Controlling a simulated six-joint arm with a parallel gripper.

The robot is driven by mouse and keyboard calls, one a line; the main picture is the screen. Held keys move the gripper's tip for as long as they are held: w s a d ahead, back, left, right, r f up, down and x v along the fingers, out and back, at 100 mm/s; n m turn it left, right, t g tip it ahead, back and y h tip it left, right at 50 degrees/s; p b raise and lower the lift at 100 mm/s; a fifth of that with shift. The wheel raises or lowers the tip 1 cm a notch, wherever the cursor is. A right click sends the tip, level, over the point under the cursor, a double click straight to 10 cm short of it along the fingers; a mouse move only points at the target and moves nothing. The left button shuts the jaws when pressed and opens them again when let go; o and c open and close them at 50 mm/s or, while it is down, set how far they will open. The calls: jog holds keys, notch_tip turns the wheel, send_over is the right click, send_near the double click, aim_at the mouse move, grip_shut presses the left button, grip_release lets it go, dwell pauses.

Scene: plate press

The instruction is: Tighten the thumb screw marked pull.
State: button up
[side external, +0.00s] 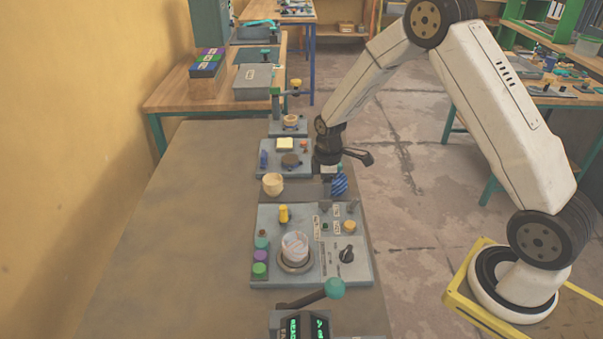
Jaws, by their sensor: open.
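The thumb screw marked pull cannot be told for sure; the markings are too small to read from here. A grey panel (265,219) in the middle of the bench carries several small labels, a yellow upright knob (284,213), a yellow round knob (349,227) and a black knob (346,254). My gripper (333,172) is open, above the right edge of the bench, behind this panel and beside a smaller grey plate (268,145). A blue striped piece (339,185) shows just below my gripper; whether they touch cannot be told. My fingertips are partly hidden.
A beige cup (273,184) stands between the two plates. A glass jar (294,246) sits on the panel's round base. A lever with a teal ball (334,288) stands in front. The left of the bench (185,220) is clear.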

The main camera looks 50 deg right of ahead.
aim_at(325, 205)
jog(key=shift+f, duration=2.85)
grip_shut()
